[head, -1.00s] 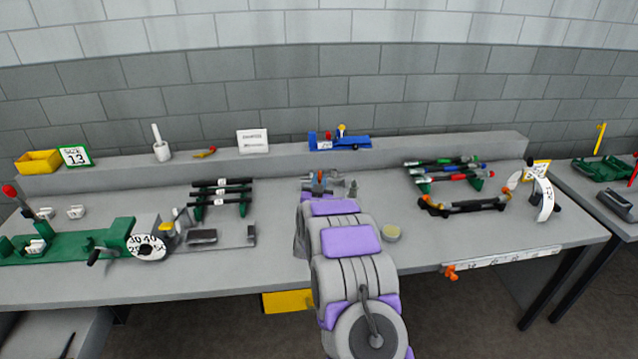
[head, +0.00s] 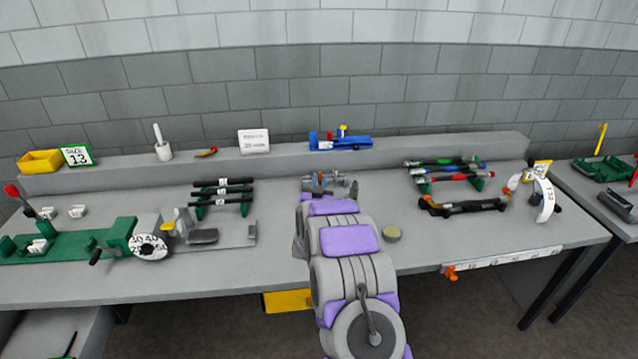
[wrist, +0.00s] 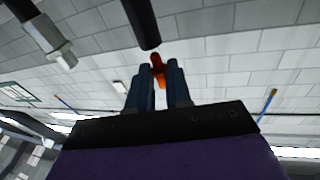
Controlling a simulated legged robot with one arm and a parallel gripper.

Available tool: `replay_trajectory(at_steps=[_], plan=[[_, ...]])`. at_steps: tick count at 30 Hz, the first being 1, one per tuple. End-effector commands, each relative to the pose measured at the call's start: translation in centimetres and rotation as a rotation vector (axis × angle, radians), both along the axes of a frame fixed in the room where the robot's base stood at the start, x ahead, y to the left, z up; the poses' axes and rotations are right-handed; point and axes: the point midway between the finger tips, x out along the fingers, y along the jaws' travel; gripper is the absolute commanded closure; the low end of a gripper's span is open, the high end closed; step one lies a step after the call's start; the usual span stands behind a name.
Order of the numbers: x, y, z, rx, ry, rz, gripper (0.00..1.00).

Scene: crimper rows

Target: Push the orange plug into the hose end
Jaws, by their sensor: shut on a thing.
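In the wrist view the orange plug (wrist: 158,70) is held between the two blue fingers of my gripper (wrist: 160,82). A black hose (wrist: 142,22) comes down from the top of that view. Its lower end is right by the plug's tip; I cannot tell whether they touch, and the plug does not visibly sit inside it. In the head view my gripper (head: 322,182) is at the middle of the bench, beyond my purple and grey arm, which hides much of that spot. The plug and hose end are too small to make out there.
A second hose with a metal fitting (wrist: 52,42) shows at the upper left of the wrist view. Racked black hoses (head: 222,192) stand left and coloured ones (head: 445,170) right on the bench (head: 290,255). A blue fixture (head: 340,142) sits on the back ledge.

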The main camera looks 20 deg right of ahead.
Motion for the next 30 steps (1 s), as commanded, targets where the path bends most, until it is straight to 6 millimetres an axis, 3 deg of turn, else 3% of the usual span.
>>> replay_trajectory(at_steps=[30], plan=[[0.0,0.0,-1.6,0.001,-0.001,0.001,1.0]])
